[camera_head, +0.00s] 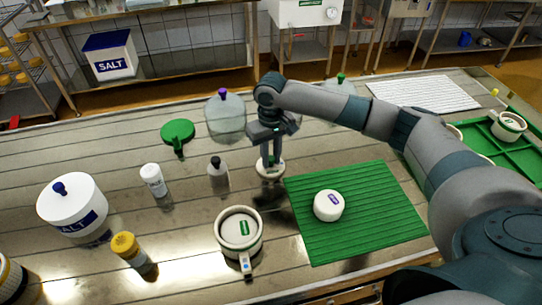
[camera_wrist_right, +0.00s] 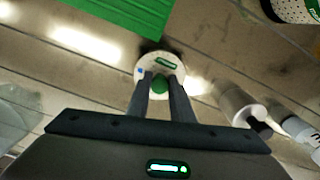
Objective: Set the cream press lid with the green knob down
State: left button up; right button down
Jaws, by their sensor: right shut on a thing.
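The cream press lid (camera_head: 271,172) is a small round disc with a green knob, beside the left edge of the green mat in the head view. In the right wrist view the lid (camera_wrist_right: 176,66) shows a green label and a small blue mark. My right gripper (camera_head: 268,160) points down and is shut on the lid's green knob (camera_wrist_right: 160,84), with a finger on each side. The lid is level, at or just above the steel table; I cannot tell whether it touches. My left gripper is not in view.
The ribbed green mat (camera_head: 380,230) holds a white cheese (camera_head: 328,212). A handled mould (camera_head: 239,250) stands in front, left of the mat. A black-capped bottle (camera_head: 219,179), white bottle (camera_head: 154,182) and purple-capped jug (camera_head: 225,120) stand left of my gripper. A green tray (camera_head: 492,150) is at right.

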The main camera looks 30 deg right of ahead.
aim_at(271, 159)
jog(key=c, duration=1.6)
grip_release()
jog(key=shift+o, duration=0.2)
jog(key=shift+r, duration=0.5)
notch_tip(271, 159, up, 11)
jog(key=b, duration=0.3)
jog(key=shift+r, duration=0.1)
